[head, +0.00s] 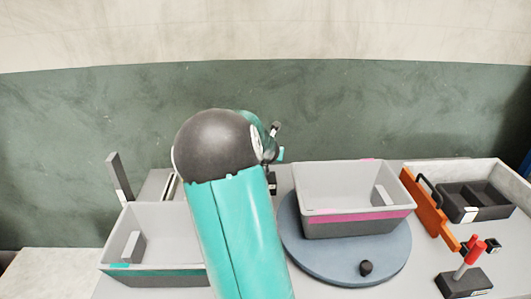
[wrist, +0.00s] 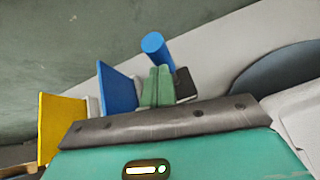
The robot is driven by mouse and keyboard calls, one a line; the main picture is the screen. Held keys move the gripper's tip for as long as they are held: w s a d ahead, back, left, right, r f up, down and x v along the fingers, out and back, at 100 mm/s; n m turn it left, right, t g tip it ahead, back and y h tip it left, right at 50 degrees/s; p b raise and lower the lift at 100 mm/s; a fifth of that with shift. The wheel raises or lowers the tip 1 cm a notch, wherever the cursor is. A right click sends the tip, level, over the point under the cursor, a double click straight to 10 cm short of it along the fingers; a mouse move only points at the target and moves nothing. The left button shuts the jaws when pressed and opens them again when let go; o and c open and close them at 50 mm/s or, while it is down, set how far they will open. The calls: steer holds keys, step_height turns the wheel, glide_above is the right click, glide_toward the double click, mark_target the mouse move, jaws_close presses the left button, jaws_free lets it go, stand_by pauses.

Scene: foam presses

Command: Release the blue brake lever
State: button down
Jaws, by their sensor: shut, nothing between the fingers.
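The blue brake lever (wrist: 157,48) shows in the wrist view as a thick blue grip, tilted up and to the left. Its dark base (wrist: 185,84) is partly visible below it, at the right of my fingers. My gripper (wrist: 158,73) has its two green fingers together, shut and empty. In the picture the fingertips are just below the blue grip; I cannot tell whether they touch it. In the head view my own arm covers this area, and the blue lever does not show there.
In the wrist view a blue panel (wrist: 117,88) and a yellow panel (wrist: 61,124) stand left of my fingers. In the head view a pink-striped bin (head: 357,222) rests on a round turntable (head: 325,267). A red-handled lever (head: 473,250) and orange panel (head: 425,205) are at right, a teal-striped bin (head: 165,275) at left.

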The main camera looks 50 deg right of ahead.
steer(key=shift+w+d+r, duration=0.2)
steer(key=shift+d+r, duration=0.05)
stand_by(0.4)
steer(key=shift+a, duration=0.2)
